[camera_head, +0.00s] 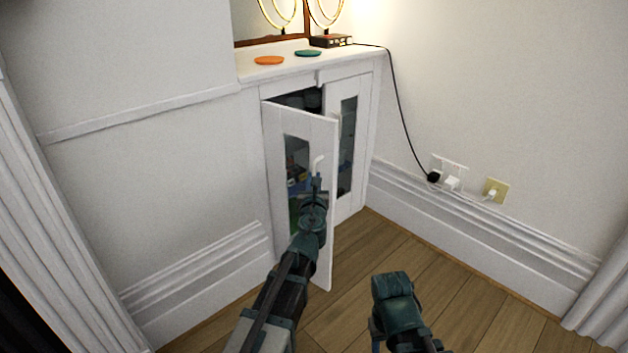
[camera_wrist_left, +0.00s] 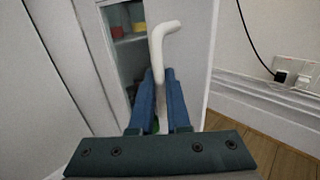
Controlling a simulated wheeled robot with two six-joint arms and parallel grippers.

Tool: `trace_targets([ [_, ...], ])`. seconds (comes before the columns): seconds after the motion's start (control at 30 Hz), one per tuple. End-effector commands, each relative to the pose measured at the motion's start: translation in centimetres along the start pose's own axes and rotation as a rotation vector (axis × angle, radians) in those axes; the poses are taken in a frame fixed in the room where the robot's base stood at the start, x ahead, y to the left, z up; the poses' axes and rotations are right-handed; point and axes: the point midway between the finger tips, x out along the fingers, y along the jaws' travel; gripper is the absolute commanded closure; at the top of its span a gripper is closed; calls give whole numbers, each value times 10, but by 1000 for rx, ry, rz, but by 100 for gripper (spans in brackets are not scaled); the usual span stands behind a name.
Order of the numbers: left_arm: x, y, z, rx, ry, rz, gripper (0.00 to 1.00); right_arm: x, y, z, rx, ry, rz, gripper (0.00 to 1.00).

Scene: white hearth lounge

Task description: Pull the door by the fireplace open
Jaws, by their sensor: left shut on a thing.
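A white cabinet stands in the corner with two glass-paned doors. Its left door (camera_head: 318,130) is partly open, swung out toward me, and shows dark shelves behind it. The right door (camera_head: 349,150) looks closed. A white handle (camera_head: 319,162) on the left door also shows in the left wrist view (camera_wrist_left: 158,45). My left gripper (camera_head: 316,182) is shut on this handle; in the left wrist view its blue fingers (camera_wrist_left: 157,85) close around the handle's lower part. My right arm's end (camera_head: 392,290) is low over the floor, apart from the cabinet; its fingers are hidden.
On the cabinet top (camera_head: 250,73) lie an orange disc (camera_head: 269,60), a green disc (camera_head: 307,53) and a dark box (camera_head: 331,41). A black cord runs to wall sockets (camera_head: 450,172) on the right. The wooden floor (camera_head: 450,270) before the cabinet is clear.

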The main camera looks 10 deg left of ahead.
Motion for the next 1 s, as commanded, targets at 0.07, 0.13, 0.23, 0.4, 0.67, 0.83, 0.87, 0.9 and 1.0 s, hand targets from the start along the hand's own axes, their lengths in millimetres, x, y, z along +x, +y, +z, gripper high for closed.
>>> trace_targets([
  [0.07,2,4,0,1,0,11,80,0,0,0,0,0,0,50],
  [0.13,2,4,0,1,0,10,67,0,0,0,0,0,0,50],
  [0.23,1,3,0,1,0,8,55,0,0,0,0,0,0,50],
  [0.4,1,2,0,0,0,5,55,0,0,0,0,0,0,50],
  [0.67,-6,2,0,0,0,4,55,0,0,0,0,0,0,50],
  [0.83,-22,4,0,0,0,5,55,0,0,0,0,0,0,50],
  [0.87,-26,5,0,0,0,6,55,0,0,0,0,0,0,50],
  [0.9,-32,6,0,0,0,6,55,0,0,0,0,0,0,50],
  [1.0,-49,8,0,0,0,7,55,0,0,0,0,0,0,50],
])
